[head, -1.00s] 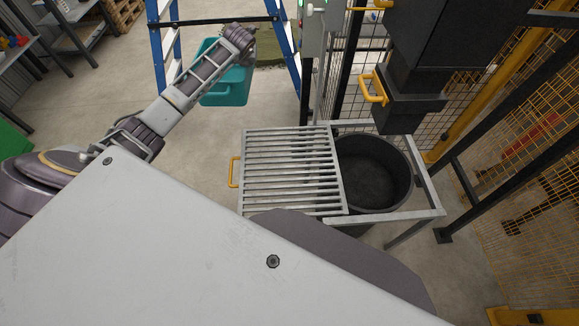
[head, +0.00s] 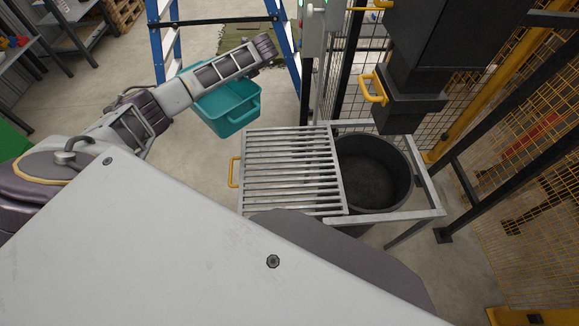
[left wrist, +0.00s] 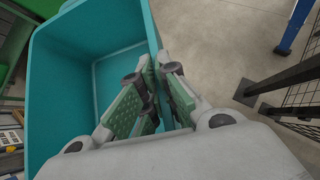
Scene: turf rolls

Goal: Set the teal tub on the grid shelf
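The teal tub (head: 222,118) hangs in the air, open side up and somewhat tilted, under my left arm in the head view. It is just beyond the far left corner of the grid shelf (head: 290,172), a slatted metal grate, and not over its slats. In the left wrist view, my left gripper (left wrist: 159,75) has its green-padded fingers closed around one wall of the tub, whose inside (left wrist: 85,85) looks empty. In the head view the left fingers are hidden behind my arm. My right gripper is not in view.
The grid shelf's top is bare, with a yellow handle (head: 234,172) on its left. A black round bin (head: 375,175) sits in the frame beside it. A dark machine with a yellow handle (head: 372,88) overhangs the bin. A blue ladder (head: 158,50) stands behind.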

